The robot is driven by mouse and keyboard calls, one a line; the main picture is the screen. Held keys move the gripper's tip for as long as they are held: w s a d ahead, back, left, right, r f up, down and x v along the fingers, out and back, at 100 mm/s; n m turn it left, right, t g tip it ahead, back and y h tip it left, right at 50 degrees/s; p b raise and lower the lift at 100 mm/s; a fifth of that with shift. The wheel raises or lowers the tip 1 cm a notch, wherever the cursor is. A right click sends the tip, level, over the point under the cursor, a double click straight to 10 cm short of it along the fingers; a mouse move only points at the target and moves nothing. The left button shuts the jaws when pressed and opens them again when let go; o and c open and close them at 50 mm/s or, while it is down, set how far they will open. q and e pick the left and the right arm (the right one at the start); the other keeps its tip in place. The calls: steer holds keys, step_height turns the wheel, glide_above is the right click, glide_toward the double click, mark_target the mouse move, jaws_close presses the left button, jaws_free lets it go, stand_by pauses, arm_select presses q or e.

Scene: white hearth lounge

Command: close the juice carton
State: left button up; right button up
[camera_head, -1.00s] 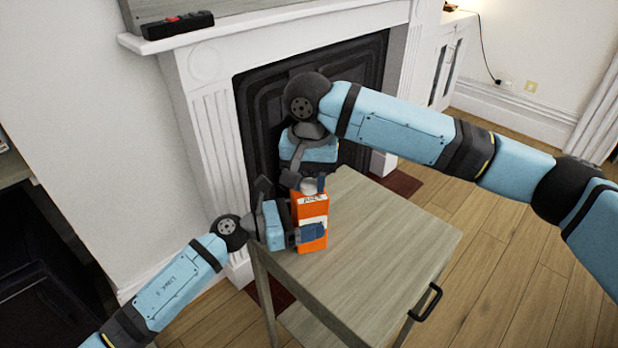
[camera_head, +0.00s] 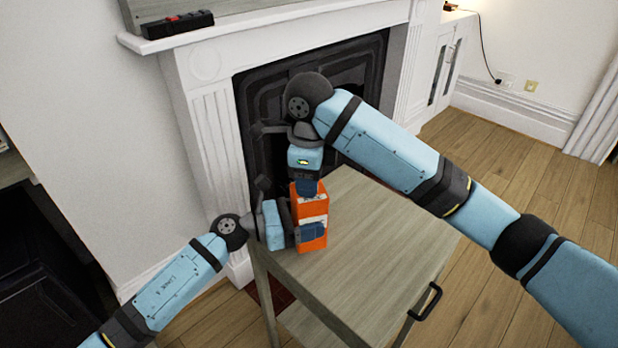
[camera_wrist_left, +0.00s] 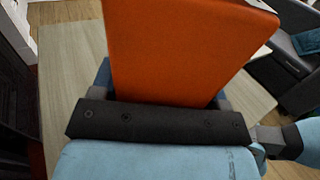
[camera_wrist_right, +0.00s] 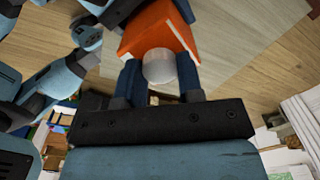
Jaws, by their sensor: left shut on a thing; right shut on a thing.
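The orange juice carton (camera_head: 311,207) stands upright on the small wooden table, near its left corner. My left gripper (camera_head: 308,232) is shut on the carton's body from the left side. In the left wrist view the carton (camera_wrist_left: 180,50) fills the space between the fingers. My right gripper (camera_head: 307,186) is at the carton's top. In the right wrist view its fingers (camera_wrist_right: 160,75) are shut on the round white cap (camera_wrist_right: 159,66), which lies at the top of the carton. The head view hides the cap behind the right gripper, and whether it is seated cannot be told.
The wooden table (camera_head: 385,222) is bare to the right of the carton and has a black handle (camera_head: 425,302) at its front. The white fireplace (camera_head: 208,95) stands close behind. A black-and-red object (camera_head: 178,24) lies on the mantel.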

steer(key=o, duration=0.9)
steer(key=shift+r, duration=2.3)
steer(key=shift+c, duration=0.4)
